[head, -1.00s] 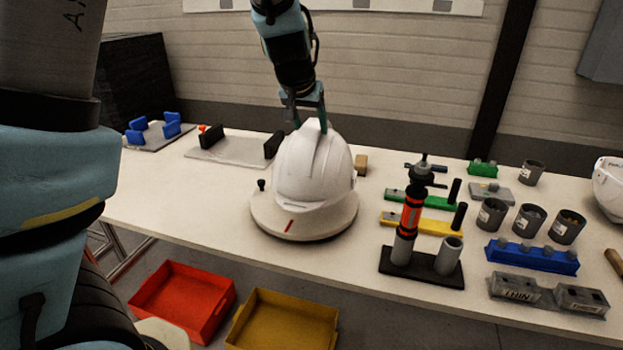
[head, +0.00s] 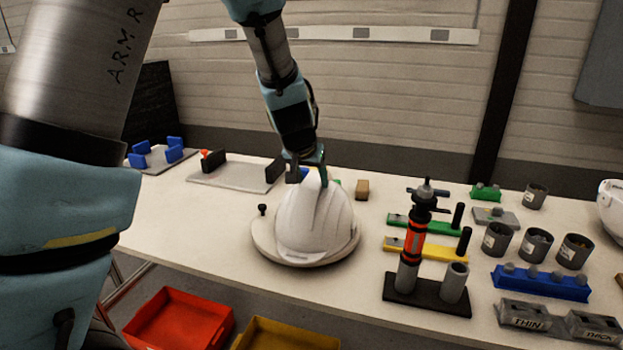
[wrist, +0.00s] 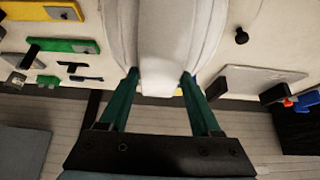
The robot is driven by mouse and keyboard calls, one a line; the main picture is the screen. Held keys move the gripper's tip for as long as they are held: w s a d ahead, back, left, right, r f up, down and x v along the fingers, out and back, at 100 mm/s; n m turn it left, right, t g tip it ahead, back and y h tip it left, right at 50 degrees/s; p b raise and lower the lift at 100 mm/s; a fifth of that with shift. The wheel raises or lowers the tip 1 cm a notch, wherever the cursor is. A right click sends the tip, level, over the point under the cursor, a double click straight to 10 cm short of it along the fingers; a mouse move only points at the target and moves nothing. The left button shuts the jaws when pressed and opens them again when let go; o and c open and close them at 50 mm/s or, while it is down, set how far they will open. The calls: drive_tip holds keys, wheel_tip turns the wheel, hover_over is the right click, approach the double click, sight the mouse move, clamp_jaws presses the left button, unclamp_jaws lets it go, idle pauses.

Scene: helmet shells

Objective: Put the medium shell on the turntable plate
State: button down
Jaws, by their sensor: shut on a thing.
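The white helmet shell (head: 312,222) is over the round pale turntable plate (head: 263,238) on the table. Its front brim faces the camera, near the plate's front rim; I cannot tell whether its whole rim rests on the plate. My gripper (head: 322,178) comes down from above and is shut on the shell's raised top ridge. In the wrist view, the two green fingers of my gripper (wrist: 160,76) press on either side of the ridge of the shell (wrist: 172,40). The shell hides most of the plate. A small black knob (head: 262,210) stands at the plate's left edge.
Another white shell (head: 610,208) sits at the right edge. Right of the plate stand a black stand with an orange-banded tool (head: 413,245), green and yellow blocks and several grey cups. A grey fixture (head: 228,176) lies behind left. Red and yellow bins are below the table.

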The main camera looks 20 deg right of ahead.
drive_tip(key=shift+c, duration=0.4)
unclamp_jaws()
drive_tip(key=shift+s+r+p, duration=0.1)
drive_tip(key=shift+r+p, duration=0.2)
drive_tip(key=shift+r, duration=0.1)
drive_tip(key=p+v, duration=0.3)
drive_tip(key=v, duration=0.8)
drive_tip(key=shift+a+r, duration=0.15)
drive_tip(key=shift+r, duration=0.05)
drive_tip(key=shift+a, duration=0.1)
